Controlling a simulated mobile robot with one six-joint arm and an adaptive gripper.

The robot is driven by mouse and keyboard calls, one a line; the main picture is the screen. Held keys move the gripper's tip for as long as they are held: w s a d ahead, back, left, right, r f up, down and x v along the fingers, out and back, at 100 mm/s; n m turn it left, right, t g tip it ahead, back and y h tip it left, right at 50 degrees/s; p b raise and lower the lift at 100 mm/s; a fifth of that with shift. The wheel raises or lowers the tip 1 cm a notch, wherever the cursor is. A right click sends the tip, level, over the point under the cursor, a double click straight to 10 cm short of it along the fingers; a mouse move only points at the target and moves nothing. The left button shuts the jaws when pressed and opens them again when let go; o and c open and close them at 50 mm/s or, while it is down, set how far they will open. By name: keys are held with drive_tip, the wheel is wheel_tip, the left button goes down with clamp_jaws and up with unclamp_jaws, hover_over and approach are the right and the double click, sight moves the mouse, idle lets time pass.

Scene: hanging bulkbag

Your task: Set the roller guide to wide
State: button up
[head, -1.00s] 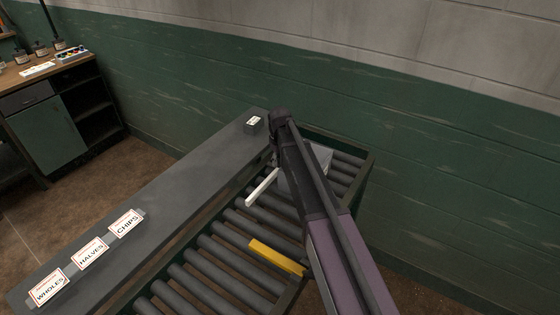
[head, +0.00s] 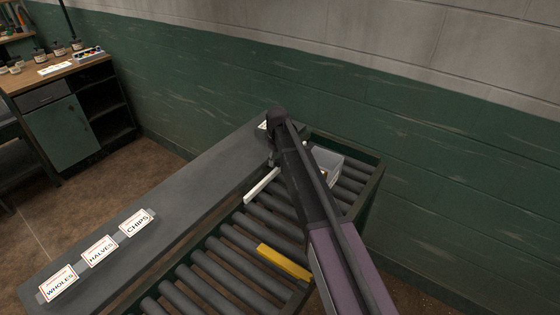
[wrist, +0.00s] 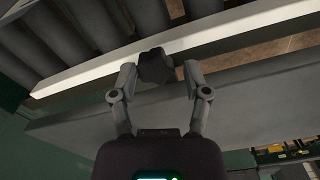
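The roller guide is a white bar (head: 261,187) over the rollers, close to the grey table's edge; it crosses the wrist view (wrist: 240,35) as a long pale rail. A dark knob (wrist: 155,66) stands at the bar, between my gripper's fingertips. In the head view, my arm hides most of my gripper and the knob. No markings for the guide's width can be read.
A roller conveyor (head: 226,269) runs beside the grey table (head: 190,195). A yellow bar (head: 284,262) lies across the rollers. A pale bin (head: 328,162) sits behind my arm. CHIPS, HALVES and WHOLES signs (head: 99,250) line the table.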

drive_tip(key=shift+s+d, duration=0.1)
drive_tip(key=shift+d, duration=0.15)
drive_tip(key=shift+s+d, duration=0.45)
drive_tip(key=shift+d, duration=0.2)
drive_tip(key=s+d, duration=0.2)
drive_tip(key=shift+d, duration=0.3)
drive_tip(key=shift+d+r+p, duration=0.25)
drive_tip(key=shift+r+p, duration=0.45)
drive_tip(key=shift+r, duration=0.05)
wheel_tip(320, 180, up, 13)
drive_tip(key=p, duration=1.3)
drive_tip(key=s+d+f+m+b, duration=0.3)
drive_tip(key=s+d, duration=0.4)
drive_tip(key=s, duration=0.3)
drive_tip(key=s+d+f+m+b, duration=0.3)
drive_tip(key=s+d, duration=0.3)
drive_tip(key=s, duration=0.5)
drive_tip(key=shift+s+d+f+b, duration=0.15)
drive_tip(key=shift+d+f+b, duration=0.25)
drive_tip(key=shift+s, duration=0.1)
drive_tip(key=shift+m, duration=0.9)
drive_tip(key=shift+s+d, duration=0.35)
drive_tip(key=shift+s, duration=0.45)
drive_tip(key=shift+s+d, duration=0.35)
drive_tip(key=shift+s, duration=0.4)
drive_tip(key=shift+s+d, duration=0.35)
drive_tip(key=shift+s, duration=0.45)
